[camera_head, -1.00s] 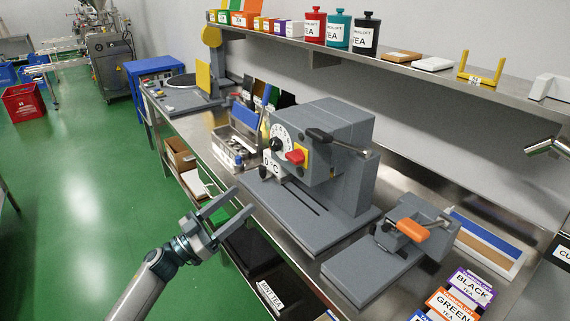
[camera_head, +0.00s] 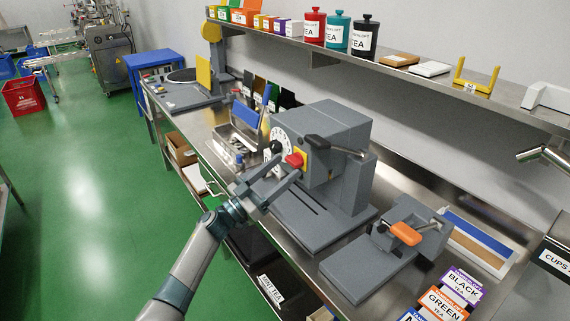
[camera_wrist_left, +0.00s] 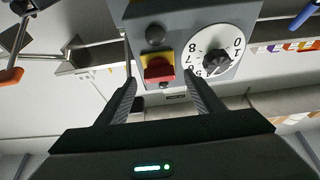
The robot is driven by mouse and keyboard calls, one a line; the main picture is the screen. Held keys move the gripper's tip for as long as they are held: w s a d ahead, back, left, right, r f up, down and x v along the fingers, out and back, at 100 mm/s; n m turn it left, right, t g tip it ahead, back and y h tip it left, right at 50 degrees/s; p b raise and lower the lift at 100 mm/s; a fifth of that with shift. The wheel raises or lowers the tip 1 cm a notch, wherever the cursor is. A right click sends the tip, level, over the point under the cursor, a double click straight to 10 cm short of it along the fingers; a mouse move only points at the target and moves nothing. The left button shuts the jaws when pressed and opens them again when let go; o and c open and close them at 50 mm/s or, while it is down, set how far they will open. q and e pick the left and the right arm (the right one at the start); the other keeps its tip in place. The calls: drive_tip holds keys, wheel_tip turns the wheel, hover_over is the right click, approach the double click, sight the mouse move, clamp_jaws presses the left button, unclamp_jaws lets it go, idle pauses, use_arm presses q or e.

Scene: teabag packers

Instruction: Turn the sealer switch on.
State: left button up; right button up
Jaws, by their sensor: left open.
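The sealer (camera_head: 335,135) is a grey machine on the steel bench, with a numbered dial and a switch on its front face. The red switch (camera_head: 295,160) on a yellow plate sits right of the dial in the head view. In the left wrist view the red switch (camera_wrist_left: 158,68) lies ahead, between the finger lines, with the white dial (camera_wrist_left: 216,52) to its right. My left gripper (camera_head: 284,169) is open and empty, its fingertips close in front of the switch. Contact cannot be told. My right gripper is not in view.
A grey press with an orange handle (camera_head: 405,233) stands right of the sealer. Tea boxes (camera_head: 449,295) lie at the front right. A metal caddy (camera_head: 238,140) stands behind left of the sealer. A shelf (camera_head: 400,72) with tins runs above. Open green floor lies left.

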use_arm(q)
drive_tip(key=shift+x, duration=0.8)
drive_tip(key=c, duration=1)
drive_tip(key=shift+c, duration=0.2)
